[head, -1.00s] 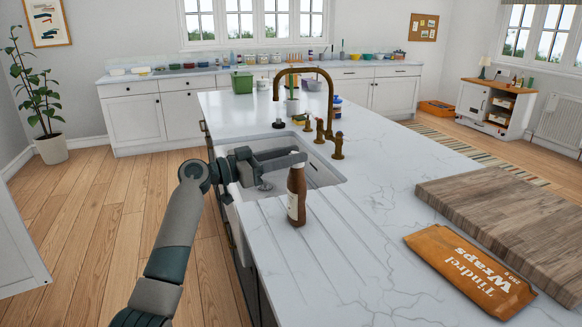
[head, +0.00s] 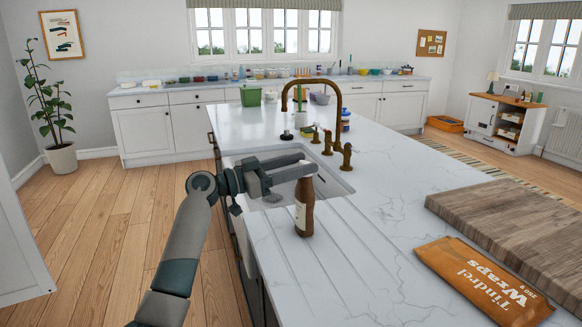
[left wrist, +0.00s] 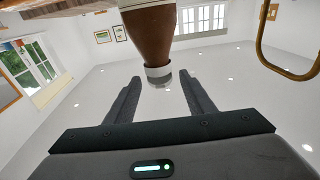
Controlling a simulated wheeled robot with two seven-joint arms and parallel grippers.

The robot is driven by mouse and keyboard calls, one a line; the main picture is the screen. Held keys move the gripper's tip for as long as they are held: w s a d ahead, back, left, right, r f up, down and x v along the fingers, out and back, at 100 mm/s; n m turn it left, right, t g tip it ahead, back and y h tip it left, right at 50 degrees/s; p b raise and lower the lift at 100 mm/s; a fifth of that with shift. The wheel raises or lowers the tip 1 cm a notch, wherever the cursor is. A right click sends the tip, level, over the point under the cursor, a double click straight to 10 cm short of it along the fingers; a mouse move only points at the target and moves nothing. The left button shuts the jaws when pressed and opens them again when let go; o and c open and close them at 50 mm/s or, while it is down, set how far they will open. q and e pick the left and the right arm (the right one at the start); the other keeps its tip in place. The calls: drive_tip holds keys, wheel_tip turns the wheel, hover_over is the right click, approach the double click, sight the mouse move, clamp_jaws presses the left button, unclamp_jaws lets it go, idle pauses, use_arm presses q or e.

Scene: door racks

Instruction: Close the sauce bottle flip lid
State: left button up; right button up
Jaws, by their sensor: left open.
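There are gaps on both sides. I cannot tell how far the flip lid is open. My right gripper is not in view.
A brass faucet (head: 318,85) rises behind the sink (head: 335,183). A wooden board (head: 510,225) and an orange wraps packet (head: 482,282) lie at the right. The counter around the sauce bottle is clear.

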use_arm(q)
drive_tip(key=shift+a, duration=0.1)
drive_tip(key=b+v, duration=0.4)
drive_tip(key=v, duration=1.3)
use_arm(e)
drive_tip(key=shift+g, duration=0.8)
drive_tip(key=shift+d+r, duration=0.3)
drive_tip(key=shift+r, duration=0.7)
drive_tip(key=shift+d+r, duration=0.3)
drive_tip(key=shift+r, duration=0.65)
use_arm(q)
drive_tip(key=shift+s, duration=0.15)
